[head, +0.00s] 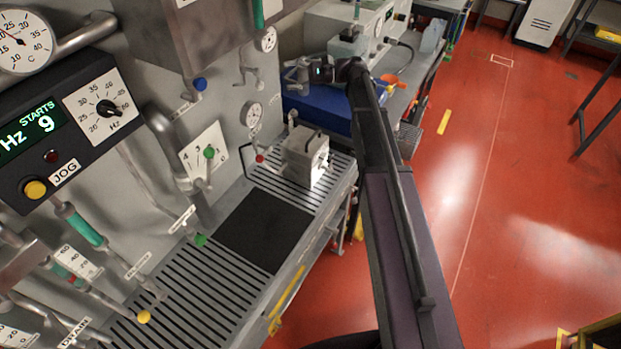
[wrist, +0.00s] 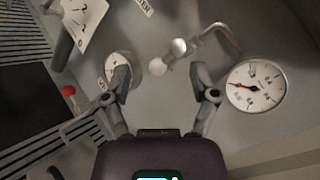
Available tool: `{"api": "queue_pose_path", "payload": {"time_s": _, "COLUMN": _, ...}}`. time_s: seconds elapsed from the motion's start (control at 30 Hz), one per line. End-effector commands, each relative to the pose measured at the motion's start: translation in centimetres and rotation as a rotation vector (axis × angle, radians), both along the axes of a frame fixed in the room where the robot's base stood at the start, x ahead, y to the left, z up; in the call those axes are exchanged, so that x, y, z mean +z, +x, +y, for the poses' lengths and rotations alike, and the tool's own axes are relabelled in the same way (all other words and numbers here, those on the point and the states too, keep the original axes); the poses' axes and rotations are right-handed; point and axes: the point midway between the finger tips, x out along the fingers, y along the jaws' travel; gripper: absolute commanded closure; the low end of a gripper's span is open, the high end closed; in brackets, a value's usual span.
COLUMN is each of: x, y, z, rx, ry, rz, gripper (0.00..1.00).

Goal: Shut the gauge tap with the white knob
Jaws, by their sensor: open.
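My gripper (wrist: 164,84) is open and empty. In the wrist view the knob appears between and just beyond its fingertips; I see no contact. In the head view my gripper (head: 291,75) is right of the pipework.
A second gauge (wrist: 123,68) is partly behind the left finger. A red knob (wrist: 69,91) is further left. In the head view a blue box (head: 318,108) lies below my gripper, and a pale block-shaped device (head: 304,157) stands on the slatted bench.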

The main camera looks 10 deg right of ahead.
Motion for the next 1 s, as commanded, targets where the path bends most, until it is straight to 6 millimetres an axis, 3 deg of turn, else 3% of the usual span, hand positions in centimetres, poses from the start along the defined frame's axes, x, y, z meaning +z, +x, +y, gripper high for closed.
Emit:
{"api": "queue_pose_path", "payload": {"time_s": 0.1, "x": 0.0, "y": 0.2, "z": -1.8, "rx": -0.003, "ry": 0.000, "rz": 0.000, "gripper": 0.24}}
{"api": "queue_pose_path", "payload": {"time_s": 1.0, "x": -11.5, "y": -6.0, "z": -0.1, "rx": 0.024, "ry": -0.354, "rz": -0.153, "gripper": 0.24}}
